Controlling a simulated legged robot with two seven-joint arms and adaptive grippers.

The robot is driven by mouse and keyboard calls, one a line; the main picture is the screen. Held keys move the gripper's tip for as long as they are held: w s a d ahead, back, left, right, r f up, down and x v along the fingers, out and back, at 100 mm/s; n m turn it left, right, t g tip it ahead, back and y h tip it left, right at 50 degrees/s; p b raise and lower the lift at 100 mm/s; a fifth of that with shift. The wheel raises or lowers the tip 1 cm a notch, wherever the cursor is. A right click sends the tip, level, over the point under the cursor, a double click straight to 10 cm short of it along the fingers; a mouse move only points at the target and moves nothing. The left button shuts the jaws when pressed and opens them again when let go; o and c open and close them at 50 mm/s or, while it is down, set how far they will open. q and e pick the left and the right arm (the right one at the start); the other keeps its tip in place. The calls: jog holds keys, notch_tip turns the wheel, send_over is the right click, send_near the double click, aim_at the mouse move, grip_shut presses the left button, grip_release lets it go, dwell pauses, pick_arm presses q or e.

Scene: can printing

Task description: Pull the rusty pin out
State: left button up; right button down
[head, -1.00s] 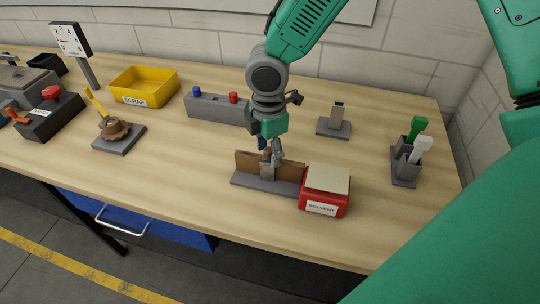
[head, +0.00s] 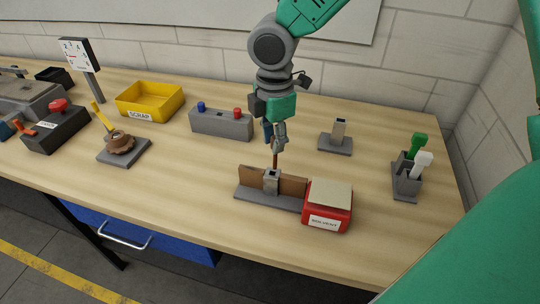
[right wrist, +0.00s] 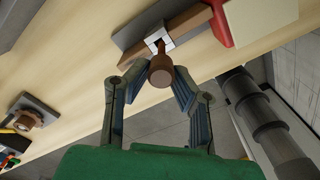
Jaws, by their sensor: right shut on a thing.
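The rusty pin (head: 275,159) is a brown upright rod. My right gripper (head: 275,146) is shut on its upper end, above the holder. In the right wrist view the pin's round brown head (right wrist: 160,75) sits between the fingertips of my right gripper (right wrist: 159,70). The pin's shaft reaches down to the grey metal socket (head: 271,183) in the middle of a brown plate on a grey base. Whether the pin's lower end is still inside the socket or just above it, I cannot tell. My left gripper is not in view.
A red solvent box (head: 328,206) with a pale top stands right beside the holder. Behind are a grey button box (head: 220,125), a grey slotted block (head: 338,134) and a yellow scrap bin (head: 149,101). The table's front is clear.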

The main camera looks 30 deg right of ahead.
jog(key=shift+w+d+r, duration=0.1)
jog(key=shift+d+r, duration=0.05)
jog(key=shift+r, duration=0.8)
jog(key=shift+r+p, duration=0.3)
jog(key=shift+p, duration=0.1)
jog(key=shift+a+r+p, duration=0.2)
jog(key=shift+r+p, duration=0.4)
jog(key=shift+p, duration=0.05)
jog(key=shift+a+r+p, duration=0.15)
jog(key=shift+r+p, duration=0.45)
jog(key=shift+p, duration=0.05)
jog(key=shift+d+r+p, duration=0.3)
jog(key=shift+r+p, duration=0.6)
jog(key=shift+p, duration=0.1)
jog(key=shift+a+r+p, duration=0.2)
jog(key=shift+r+p, duration=1.15)
jog(key=shift+p, duration=0.1)
jog(key=shift+d, duration=0.1)
